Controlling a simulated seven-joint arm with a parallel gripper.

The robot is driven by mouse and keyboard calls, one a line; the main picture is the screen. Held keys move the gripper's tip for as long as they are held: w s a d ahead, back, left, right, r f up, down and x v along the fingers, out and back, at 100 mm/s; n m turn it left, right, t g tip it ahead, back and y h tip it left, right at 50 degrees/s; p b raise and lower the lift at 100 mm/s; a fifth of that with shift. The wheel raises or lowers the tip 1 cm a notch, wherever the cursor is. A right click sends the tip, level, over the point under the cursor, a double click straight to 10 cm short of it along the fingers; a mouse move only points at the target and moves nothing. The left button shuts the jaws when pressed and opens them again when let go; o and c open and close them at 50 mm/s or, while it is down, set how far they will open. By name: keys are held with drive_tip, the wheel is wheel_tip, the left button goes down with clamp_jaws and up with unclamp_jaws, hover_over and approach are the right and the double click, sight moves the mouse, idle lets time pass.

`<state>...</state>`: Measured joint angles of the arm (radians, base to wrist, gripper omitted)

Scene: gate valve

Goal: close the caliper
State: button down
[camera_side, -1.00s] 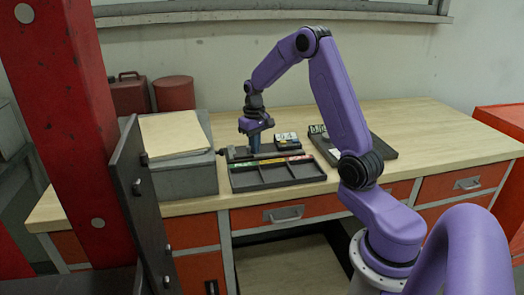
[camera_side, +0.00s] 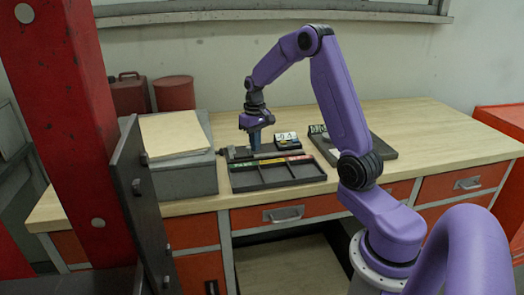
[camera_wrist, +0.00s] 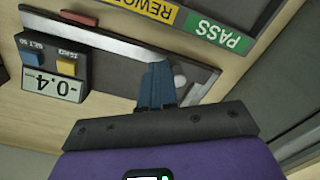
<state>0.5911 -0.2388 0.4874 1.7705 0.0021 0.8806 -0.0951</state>
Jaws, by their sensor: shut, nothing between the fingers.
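The caliper lies on the bench behind the sorting tray. Its display unit (camera_side: 286,140) shows in the side view. In the wrist view the display (camera_wrist: 52,85) has upside-down digits that look like 0.4, with a blue and an orange button beside it. The pale metal beam (camera_wrist: 100,40) runs from upper left toward lower right on a dark base. My gripper (camera_side: 254,150) points down at the left part of the caliper. In the wrist view its blue fingers (camera_wrist: 157,72) are together and empty, beside a round grey knob (camera_wrist: 180,77). Whether they touch the knob is unclear. The fingers hide part of the beam.
A grey box (camera_side: 183,181) stands left. A dark board (camera_side: 376,151) lies right. The bench's right part is clear.

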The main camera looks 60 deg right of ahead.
drive_tip(key=shift+s+d, duration=0.35)
wheel_tip(320, 180, up, 7)
idle(0.9)
drive_tip(key=s+a+n, duration=0.4)
drive_tip(key=s+a, duration=0.1)
drive_tip(key=a, duration=0.6)
drive_tip(key=s+a+n, duration=0.3)
drive_tip(key=s+a, duration=0.1)
drive_tip(key=a, duration=0.7)
drive_tip(key=s+a+n, duration=0.2)
drive_tip(key=s+n, duration=0.2)
drive_tip(key=s, duration=0.6)
drive_tip(key=s+a+f+n, duration=0.1)
drive_tip(key=s+n, duration=0.3)
drive_tip(key=s, duration=0.7)
drive_tip(key=shift+s+a+f+n, duration=0.15)
drive_tip(key=shift+a+f+n, duration=0.15)
drive_tip(key=shift+a, duration=0.55)
